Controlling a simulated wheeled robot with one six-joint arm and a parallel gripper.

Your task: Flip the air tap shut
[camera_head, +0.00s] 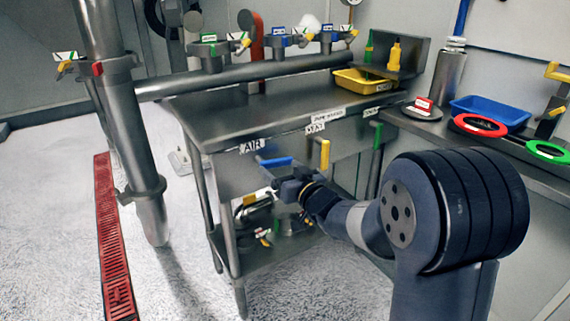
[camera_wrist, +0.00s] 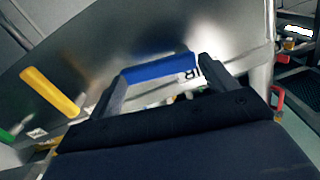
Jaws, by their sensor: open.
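The air tap's blue handle (camera_head: 275,161) lies roughly level on the front of the steel bench, under the AIR label (camera_head: 252,146). In the wrist view the blue handle (camera_wrist: 158,69) spans the gap between my fingertips. My gripper (camera_head: 284,176) is at the handle, with one finger near each end of it; it also shows in the wrist view (camera_wrist: 161,74). The jaws are open. I cannot tell whether either finger touches the handle. The tap's body is mostly hidden behind my gripper.
A yellow handle (camera_head: 325,154) and a green handle (camera_head: 378,135) stand upright to the right on the same bench front. A steel pipe (camera_head: 133,150) stands to the left. Hoses and fittings sit on the shelf below. The bench top (camera_head: 240,108) is largely clear.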

